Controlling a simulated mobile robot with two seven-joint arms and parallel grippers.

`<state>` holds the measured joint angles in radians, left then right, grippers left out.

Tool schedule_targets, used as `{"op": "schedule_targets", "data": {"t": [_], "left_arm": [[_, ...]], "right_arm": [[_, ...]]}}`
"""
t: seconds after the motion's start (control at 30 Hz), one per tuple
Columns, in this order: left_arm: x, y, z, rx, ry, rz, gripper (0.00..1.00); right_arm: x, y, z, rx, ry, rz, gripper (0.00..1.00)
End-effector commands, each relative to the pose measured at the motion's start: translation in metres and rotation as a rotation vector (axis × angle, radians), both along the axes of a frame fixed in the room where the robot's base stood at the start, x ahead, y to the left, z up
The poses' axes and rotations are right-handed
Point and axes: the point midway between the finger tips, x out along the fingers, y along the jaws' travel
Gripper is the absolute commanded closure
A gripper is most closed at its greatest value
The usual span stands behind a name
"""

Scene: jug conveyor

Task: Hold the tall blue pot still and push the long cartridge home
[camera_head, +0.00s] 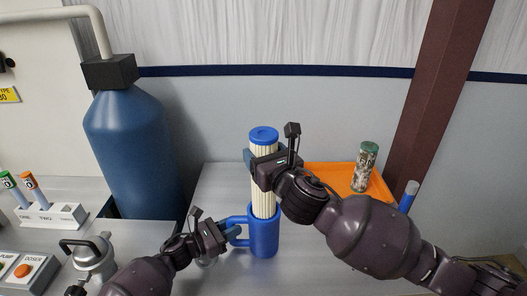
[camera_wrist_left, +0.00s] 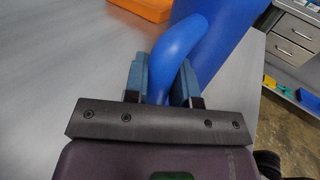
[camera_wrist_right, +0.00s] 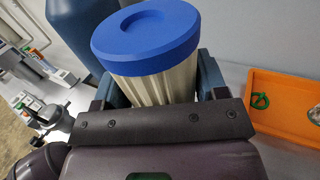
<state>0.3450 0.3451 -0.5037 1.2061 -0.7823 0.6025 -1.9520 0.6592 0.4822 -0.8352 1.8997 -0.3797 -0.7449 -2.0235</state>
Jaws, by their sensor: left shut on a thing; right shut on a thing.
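The tall blue pot (camera_head: 263,238) stands upright on the grey table. Its handle (camera_wrist_left: 176,48) is between the fingers of my left gripper (camera_head: 226,232), which is shut on it. The long cartridge (camera_head: 263,190) is white and pleated with a blue cap (camera_head: 263,134). It stands upright with its lower end inside the pot's mouth and much of its length above the rim. My right gripper (camera_head: 254,164) is shut around the cartridge's upper part, just below the cap (camera_wrist_right: 147,37). The cartridge's lower end is hidden inside the pot.
An orange tray (camera_head: 322,172) lies behind on the right, with a green-capped speckled cylinder (camera_head: 364,168) standing there. A large blue tank (camera_head: 130,150) and a labelled rack (camera_head: 52,216) are on the left.

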Motion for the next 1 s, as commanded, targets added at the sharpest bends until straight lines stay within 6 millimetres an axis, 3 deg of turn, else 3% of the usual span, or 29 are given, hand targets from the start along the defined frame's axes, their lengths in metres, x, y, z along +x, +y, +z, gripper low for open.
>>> {"op": "schedule_targets", "data": {"t": [1.0], "left_arm": [[-0.002, 0.000, -0.005, 0.006, 0.005, -0.001, 1.00]], "right_arm": [[0.000, 0.000, -0.020, 0.000, -0.001, 0.000, 0.75]]}}
